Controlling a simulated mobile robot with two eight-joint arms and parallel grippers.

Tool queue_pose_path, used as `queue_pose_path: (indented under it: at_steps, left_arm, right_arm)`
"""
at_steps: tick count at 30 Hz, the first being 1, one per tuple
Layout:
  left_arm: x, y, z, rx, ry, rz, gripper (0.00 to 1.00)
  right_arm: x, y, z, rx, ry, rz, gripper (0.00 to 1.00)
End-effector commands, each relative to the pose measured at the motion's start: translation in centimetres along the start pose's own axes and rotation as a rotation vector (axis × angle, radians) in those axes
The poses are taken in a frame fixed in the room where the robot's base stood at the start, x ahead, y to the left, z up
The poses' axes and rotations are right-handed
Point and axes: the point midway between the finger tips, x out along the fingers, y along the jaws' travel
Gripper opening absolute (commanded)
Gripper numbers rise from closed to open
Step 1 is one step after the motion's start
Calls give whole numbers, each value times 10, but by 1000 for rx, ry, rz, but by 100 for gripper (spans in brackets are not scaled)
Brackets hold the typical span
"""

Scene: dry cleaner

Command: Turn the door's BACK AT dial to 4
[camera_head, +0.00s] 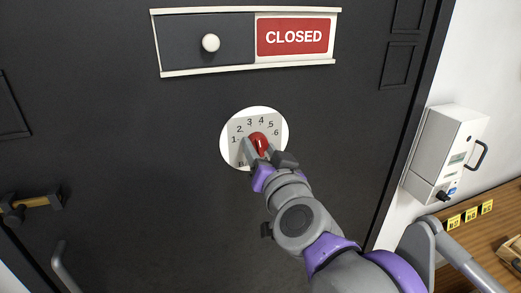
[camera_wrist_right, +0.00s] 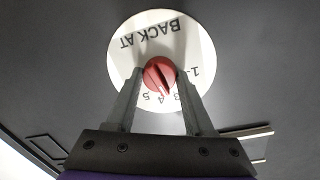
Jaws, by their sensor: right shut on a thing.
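In the right wrist view the plate (camera_wrist_right: 120,55) appears upside down. There the right gripper (camera_wrist_right: 160,80) is shut on the red knob (camera_wrist_right: 158,72). The knob's pale pointer line aims at the numbers, close to the 4 and slightly toward the 3. My left gripper is not in view.
A CLOSED sign (camera_head: 293,37) with a slider knob (camera_head: 211,42) is above the dial. A brass latch (camera_head: 35,202) is at the left. A white wall box (camera_head: 445,150) and a wooden counter (camera_head: 490,235) with yellow tags are at the right.

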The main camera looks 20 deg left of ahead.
Motion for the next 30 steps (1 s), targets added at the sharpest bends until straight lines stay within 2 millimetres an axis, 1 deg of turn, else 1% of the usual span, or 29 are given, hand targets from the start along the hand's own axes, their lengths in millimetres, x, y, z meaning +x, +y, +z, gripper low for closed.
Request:
queue_pose_path:
  at_steps: [6,15,21,30]
  left_arm:
    - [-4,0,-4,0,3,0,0]
    - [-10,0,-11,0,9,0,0]
    - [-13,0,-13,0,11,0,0]
    - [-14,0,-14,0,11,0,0]
  right_arm:
    - [0,0,-2,186,-13,-2,0]
    - [0,0,-2,370,-26,-5,0]
    - [0,0,-2,433,-31,-6,0]
    - [0,0,-2,459,-33,-6,0]
